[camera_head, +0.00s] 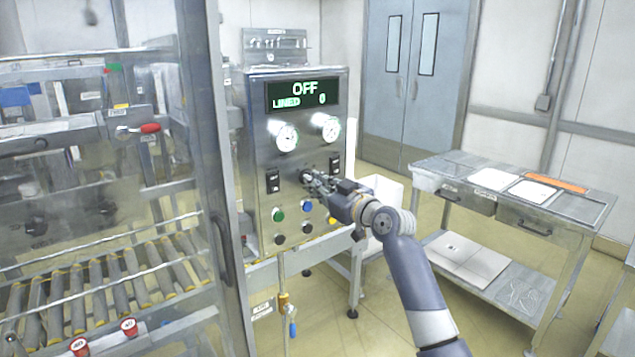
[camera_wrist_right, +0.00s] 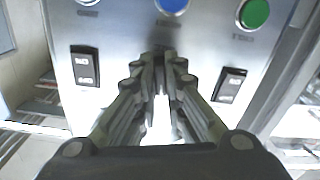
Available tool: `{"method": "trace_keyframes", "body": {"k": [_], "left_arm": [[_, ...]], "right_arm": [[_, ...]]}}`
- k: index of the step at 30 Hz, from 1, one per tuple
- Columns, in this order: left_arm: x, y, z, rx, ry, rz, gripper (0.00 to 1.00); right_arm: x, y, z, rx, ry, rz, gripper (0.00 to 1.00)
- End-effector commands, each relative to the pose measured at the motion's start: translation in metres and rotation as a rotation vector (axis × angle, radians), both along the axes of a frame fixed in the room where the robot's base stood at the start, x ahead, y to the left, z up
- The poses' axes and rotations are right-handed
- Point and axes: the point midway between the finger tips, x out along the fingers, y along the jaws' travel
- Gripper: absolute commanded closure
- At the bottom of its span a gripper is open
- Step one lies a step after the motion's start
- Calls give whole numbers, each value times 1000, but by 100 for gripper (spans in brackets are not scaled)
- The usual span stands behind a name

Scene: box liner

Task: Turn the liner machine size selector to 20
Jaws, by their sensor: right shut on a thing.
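The liner machine's metal control panel (camera_head: 262,160) stands in the middle of the head view. My right gripper (camera_head: 311,180) reaches it from the right, between two black rocker switches. It is shut on a small dark knob, the size selector (camera_head: 305,175), at the panel's centre. The fingers hide most of the knob, so its setting cannot be read. In the right wrist view, the panel appears upside down and the gripper (camera_wrist_right: 162,62) has its fingertips together at the knob (camera_wrist_right: 163,48). My left gripper is not in view.
The display (camera_head: 302,94) reads OFF, LINED 0. Two gauges (camera_head: 284,137) sit above the knob. Green (camera_head: 278,214), blue (camera_head: 307,206) and yellow buttons are just below. A glazed roller conveyor (camera_head: 110,275) is at left and a steel table (camera_head: 515,190) at right.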

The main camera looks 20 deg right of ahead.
Motion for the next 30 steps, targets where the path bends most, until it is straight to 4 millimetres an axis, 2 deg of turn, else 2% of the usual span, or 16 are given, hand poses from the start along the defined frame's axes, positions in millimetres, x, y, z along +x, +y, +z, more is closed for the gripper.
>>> {"method": "trace_keyframes", "body": {"k": [21,30], "left_arm": [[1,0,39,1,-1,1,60],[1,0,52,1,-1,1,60]], "right_arm": [[-1,5,2,633,234,-1,100],[-2,6,1,832,307,0,100]]}}
